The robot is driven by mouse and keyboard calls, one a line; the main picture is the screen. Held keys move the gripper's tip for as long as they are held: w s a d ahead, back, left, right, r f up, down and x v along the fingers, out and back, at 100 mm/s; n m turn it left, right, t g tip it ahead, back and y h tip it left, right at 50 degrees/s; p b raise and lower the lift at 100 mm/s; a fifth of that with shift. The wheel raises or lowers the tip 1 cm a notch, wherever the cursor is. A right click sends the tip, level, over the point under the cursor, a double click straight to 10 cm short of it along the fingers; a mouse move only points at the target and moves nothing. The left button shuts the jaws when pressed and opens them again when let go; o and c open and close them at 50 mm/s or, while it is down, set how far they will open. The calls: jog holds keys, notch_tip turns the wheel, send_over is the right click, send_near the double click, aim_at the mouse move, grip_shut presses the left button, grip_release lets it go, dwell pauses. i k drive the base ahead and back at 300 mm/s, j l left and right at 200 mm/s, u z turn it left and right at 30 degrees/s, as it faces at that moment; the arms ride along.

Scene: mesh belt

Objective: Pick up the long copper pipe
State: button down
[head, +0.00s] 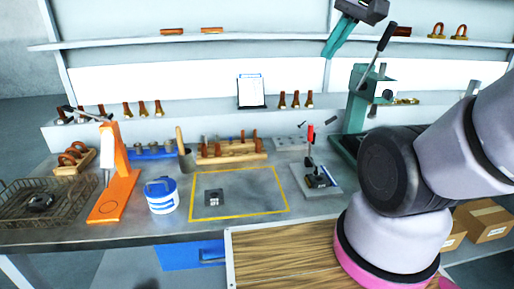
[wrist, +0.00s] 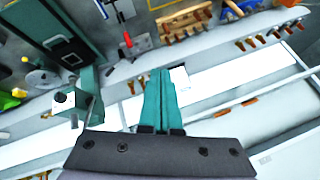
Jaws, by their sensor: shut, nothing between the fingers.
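My gripper (head: 329,54) is raised in front of the back wall and upper shelf in the head view. Its teal fingers (wrist: 160,75) are together and empty in the wrist view. Short copper pieces (head: 171,31) lie on the upper shelf at the left, and another (head: 402,31) lies at the right. Several copper fittings (head: 142,107) stand on the lower ledge. A wooden rack (head: 230,150) on the bench holds upright copper-coloured pieces, also seen in the wrist view (wrist: 190,20). I cannot tell which piece is the long copper pipe. My gripper touches none of them.
A teal press (head: 372,84) stands right of the bench's middle. An orange stand (head: 117,170), a white-blue tub (head: 161,194) and a wire mesh basket (head: 62,212) are at the left. The yellow-outlined area (head: 245,192) is mostly clear, with one small dark block (head: 214,197).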

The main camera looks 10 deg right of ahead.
aim_at(258, 140)
jog(key=j+z, duration=0.2)
jog(key=j, duration=0.25)
jog(key=j+z, duration=0.2)
jog(key=j, duration=0.3)
jog(key=k+j+z, duration=0.15)
jog(key=j, duration=0.25)
jog(key=k+j+z, duration=0.2)
jog(key=j, duration=0.25)
jog(key=i+j, duration=0.05)
jog(key=i, duration=0.05)
